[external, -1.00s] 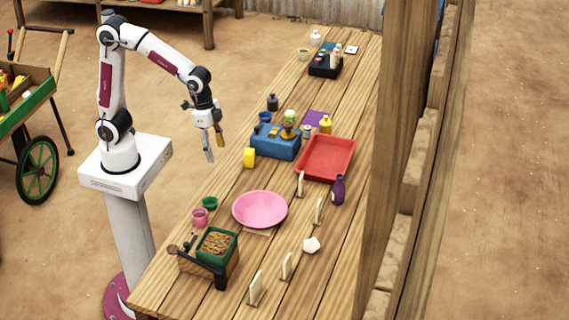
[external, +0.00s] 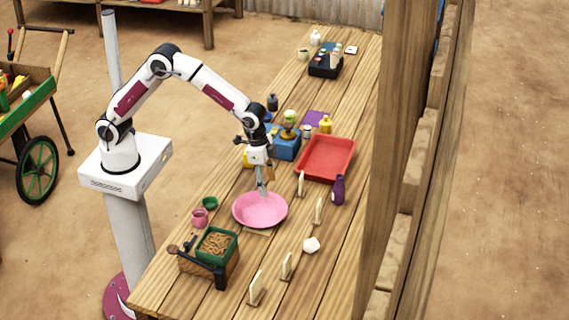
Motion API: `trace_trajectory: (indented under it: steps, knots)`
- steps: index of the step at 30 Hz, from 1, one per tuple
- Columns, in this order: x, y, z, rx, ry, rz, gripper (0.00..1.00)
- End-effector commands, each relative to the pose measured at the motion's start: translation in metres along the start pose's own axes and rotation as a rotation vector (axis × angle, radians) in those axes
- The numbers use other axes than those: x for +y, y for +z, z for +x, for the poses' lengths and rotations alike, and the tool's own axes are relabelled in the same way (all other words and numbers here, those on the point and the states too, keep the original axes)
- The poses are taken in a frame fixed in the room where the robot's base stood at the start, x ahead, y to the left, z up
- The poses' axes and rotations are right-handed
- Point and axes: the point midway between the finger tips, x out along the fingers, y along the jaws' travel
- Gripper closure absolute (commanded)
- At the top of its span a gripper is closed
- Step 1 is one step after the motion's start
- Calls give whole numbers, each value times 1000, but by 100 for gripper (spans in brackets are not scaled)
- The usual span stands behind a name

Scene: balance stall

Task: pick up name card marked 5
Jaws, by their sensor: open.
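Several small pale name cards stand upright along the right part of the table: one beside the red tray (external: 300,184), one right of the pink plate (external: 318,211), and two near the front, a card (external: 286,266) and a larger-looking card (external: 256,288). Their marks are too small to read or face away, so I cannot tell which is 5. My gripper (external: 263,190) is open and empty, pointing down above the pink plate (external: 244,207), left of the cards.
A red tray (external: 326,176), a purple bottle (external: 338,189) and a white many-sided object (external: 311,244) are near the cards. A blue box (external: 287,147) stands behind my gripper. A green-topped crate (external: 217,262) sits front left. A thick wooden post (external: 405,120) rises at the right.

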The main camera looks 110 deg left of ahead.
Motion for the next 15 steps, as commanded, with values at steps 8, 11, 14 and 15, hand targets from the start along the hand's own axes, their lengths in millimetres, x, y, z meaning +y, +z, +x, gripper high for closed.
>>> trace_trajectory:
  steps: [8, 11, 14, 15]
  knots:
    - [0, -52, 44, 43, -1, -6, 44]
    - [0, -76, 54, 78, -2, -8, 44]
    - [0, -99, 54, 121, -1, -11, 44]
    - [0, -108, 51, 140, -1, -12, 44]
